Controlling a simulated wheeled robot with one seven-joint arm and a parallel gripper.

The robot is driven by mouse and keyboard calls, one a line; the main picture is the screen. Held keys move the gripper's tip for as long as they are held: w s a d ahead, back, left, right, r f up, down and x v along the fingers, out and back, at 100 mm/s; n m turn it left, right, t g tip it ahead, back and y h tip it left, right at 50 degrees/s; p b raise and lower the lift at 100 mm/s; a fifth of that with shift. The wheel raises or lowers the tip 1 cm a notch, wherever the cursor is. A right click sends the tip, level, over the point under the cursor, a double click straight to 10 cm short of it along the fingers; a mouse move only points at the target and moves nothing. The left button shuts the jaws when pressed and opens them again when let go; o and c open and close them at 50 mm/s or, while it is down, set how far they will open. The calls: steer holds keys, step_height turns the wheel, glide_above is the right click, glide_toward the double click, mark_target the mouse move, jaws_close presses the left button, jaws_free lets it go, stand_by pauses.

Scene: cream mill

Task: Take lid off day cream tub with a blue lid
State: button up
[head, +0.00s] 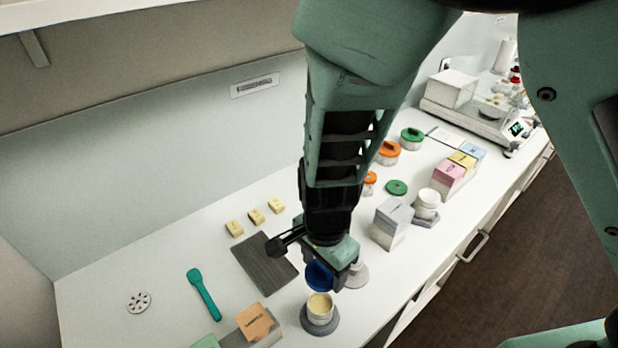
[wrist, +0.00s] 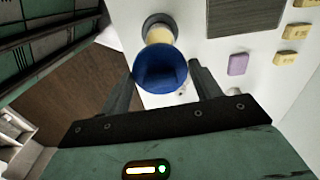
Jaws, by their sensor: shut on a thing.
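My gripper (head: 338,272) is shut on the blue lid (head: 318,276), which it holds tilted and close to the day cream tub. In the wrist view the blue lid (wrist: 160,70) sits between the two fingers of my gripper (wrist: 163,82). The tub (head: 320,312) stands upright and uncovered on a round grey base (head: 332,329), with pale cream showing inside. In the wrist view the tub (wrist: 160,35) is just beyond the lid and partly hidden by it. The lid is off the tub's mouth.
A dark grey mat (head: 263,263), a teal spatula (head: 204,294) and yellow blocks (head: 255,216) lie left. An orange-topped box (head: 254,322) is close by at front left. A grey box (head: 391,222), a white tub (head: 427,204) and a loose green lid (head: 396,187) are to the right.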

steer(key=shift+r+p, duration=1.55)
steer(key=shift+p, duration=0.25)
steer(key=shift+f, duration=0.1)
